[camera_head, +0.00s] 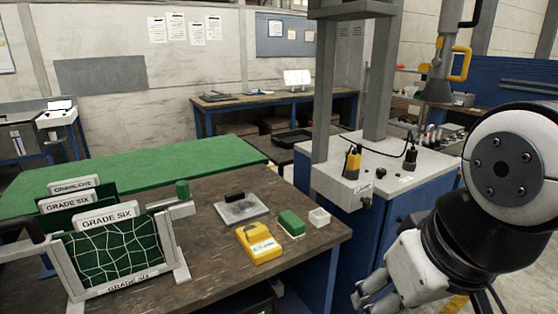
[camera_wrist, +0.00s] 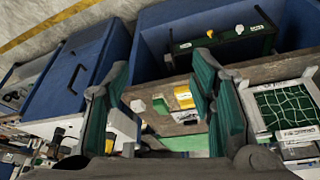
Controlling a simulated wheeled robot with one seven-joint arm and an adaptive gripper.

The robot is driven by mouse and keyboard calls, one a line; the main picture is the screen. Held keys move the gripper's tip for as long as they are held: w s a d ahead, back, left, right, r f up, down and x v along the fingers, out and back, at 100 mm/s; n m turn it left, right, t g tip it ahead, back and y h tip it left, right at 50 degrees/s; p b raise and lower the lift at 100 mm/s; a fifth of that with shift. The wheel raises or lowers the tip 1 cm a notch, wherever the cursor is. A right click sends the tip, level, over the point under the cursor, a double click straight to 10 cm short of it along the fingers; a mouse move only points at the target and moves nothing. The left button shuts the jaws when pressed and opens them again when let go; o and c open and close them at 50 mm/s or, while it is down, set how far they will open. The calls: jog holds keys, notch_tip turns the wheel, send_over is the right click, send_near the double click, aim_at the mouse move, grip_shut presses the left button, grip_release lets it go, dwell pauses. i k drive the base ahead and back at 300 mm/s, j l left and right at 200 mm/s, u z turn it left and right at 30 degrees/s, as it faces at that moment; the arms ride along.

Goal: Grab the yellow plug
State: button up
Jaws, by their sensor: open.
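The yellow plug (camera_head: 352,163), yellow with a black lower part, stands on the white top of a blue machine cabinet (camera_head: 410,172) in the head view. A black cable runs from it to a dark plug (camera_head: 410,157). My gripper (camera_head: 372,292) is at the lower right of the head view, in front of the cabinet and apart from the plug. In the wrist view my gripper (camera_wrist: 160,85) is open, with nothing between its two dark green fingers. A small yellow thing shows at the left there, too small to identify surely.
A brown table (camera_head: 190,250) holds a yellow block (camera_head: 258,244), a green block (camera_head: 291,223), a white cube (camera_head: 319,217) and GRADE SIX holders (camera_head: 115,250). A grey column (camera_head: 325,90) rises behind the plug. A yellow-handled tool (camera_head: 460,63) hangs at upper right.

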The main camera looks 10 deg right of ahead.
aim_at(354, 159)
jog(key=i+l+u, duration=0.15)
jog(key=i+l, duration=0.2)
jog(key=i+l+u, duration=0.15)
jog(key=i+l, duration=0.25)
jog(key=i+l+u, duration=0.15)
jog(key=i+l, duration=0.15)
jog(key=l, duration=0.15)
jog(key=i+l+u, duration=0.15)
jog(key=i+l, duration=0.2)
jog(key=l, duration=0.15)
